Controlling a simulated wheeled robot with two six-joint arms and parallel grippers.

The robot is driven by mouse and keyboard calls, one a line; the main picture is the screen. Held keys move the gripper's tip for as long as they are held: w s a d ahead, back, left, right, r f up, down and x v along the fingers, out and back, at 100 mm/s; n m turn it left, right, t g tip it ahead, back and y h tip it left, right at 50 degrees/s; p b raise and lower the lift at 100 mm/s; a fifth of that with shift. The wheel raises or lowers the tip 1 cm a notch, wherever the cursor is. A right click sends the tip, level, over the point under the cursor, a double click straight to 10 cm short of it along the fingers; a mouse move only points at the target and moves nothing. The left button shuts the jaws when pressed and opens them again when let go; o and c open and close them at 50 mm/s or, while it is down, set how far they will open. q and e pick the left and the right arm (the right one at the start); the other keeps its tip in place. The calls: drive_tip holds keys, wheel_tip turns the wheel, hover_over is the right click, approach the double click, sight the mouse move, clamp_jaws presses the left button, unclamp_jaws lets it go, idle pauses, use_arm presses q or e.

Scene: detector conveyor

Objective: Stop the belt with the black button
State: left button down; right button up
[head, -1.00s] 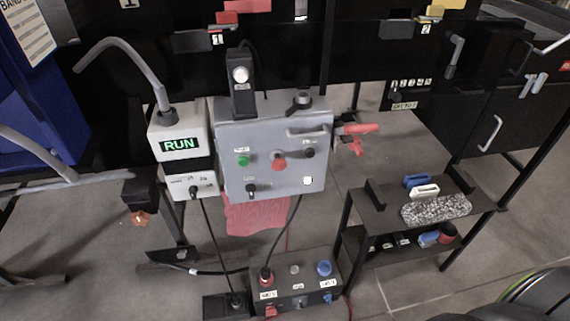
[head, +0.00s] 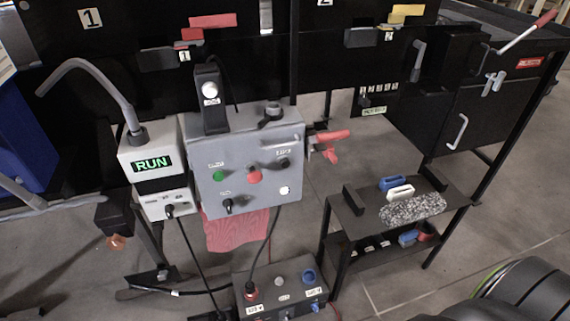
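A grey control box (head: 248,146) stands in the middle of the head view. Its front has a green button (head: 218,175), a red button (head: 254,176) and a small black button (head: 284,163) at the upper right. A black selector knob (head: 228,206) and a lit white lamp (head: 285,190) sit lower on the same face. A light grey unit (head: 150,148) on its left has a screen (head: 152,164) reading RUN in green. Nothing touches the black button. Neither gripper is in view.
A small black shelf (head: 350,214) on the right holds a speckled pad (head: 412,208) and small blocks. A red clamp-like handle (head: 332,136) sticks out beside the box. Cables hang below.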

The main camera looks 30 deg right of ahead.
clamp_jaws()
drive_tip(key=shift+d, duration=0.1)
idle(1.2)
